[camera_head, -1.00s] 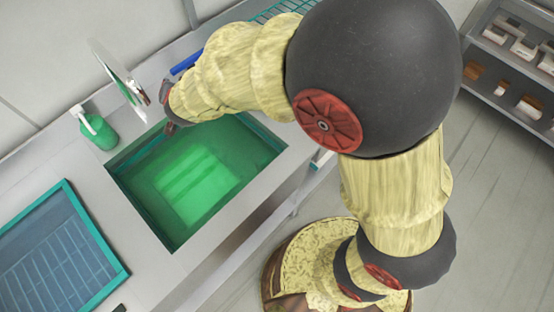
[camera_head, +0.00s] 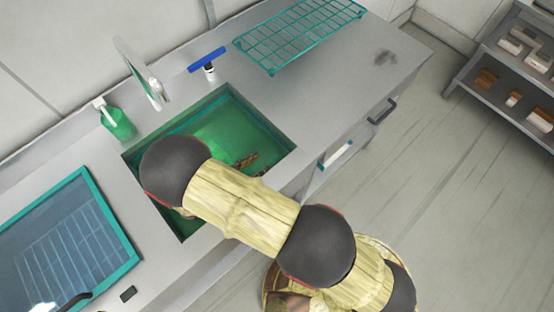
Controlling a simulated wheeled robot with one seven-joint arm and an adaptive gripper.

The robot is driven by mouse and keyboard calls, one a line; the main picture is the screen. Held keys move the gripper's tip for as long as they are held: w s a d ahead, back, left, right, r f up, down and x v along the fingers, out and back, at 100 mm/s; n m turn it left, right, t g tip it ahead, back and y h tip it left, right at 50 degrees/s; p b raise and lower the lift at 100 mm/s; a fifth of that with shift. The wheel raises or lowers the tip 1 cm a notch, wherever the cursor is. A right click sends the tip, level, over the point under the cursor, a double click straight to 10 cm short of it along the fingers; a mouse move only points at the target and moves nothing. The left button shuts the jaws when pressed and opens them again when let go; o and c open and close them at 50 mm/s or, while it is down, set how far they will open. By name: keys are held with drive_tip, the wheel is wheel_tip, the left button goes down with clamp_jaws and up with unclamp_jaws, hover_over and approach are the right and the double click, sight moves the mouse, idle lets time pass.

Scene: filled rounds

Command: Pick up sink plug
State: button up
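The sink (camera_head: 272,139) is a sunken basin with a green interior. I cannot make out a sink plug in it, and much of the basin is hidden behind my arm. My arm reaches over the sink, with its dark round joint above the left part of the basin. Small brown parts that look like the tip of my gripper (camera_head: 246,160) show low in the basin, right of the forearm. The rest of the gripper is hidden by the arm. Whether it is open, shut or touching anything cannot be told.
A faucet (camera_head: 146,75), a green soap bottle (camera_head: 118,124) and a blue-headed tool (camera_head: 208,61) stand behind the sink. A teal wire rack (camera_head: 300,34) lies at the back right. A teal-framed panel (camera_head: 119,242) is at left. The counter right of the sink is clear.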

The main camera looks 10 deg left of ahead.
sight(269, 160)
drive_tip(key=b+x, duration=0.1)
drive_tip(key=x, duration=0.6)
drive_tip(key=shift+s+d+f, duration=0.1)
drive_tip(key=shift+d, duration=0.15)
drive_tip(key=shift+c, duration=0.4)
clamp_jaws()
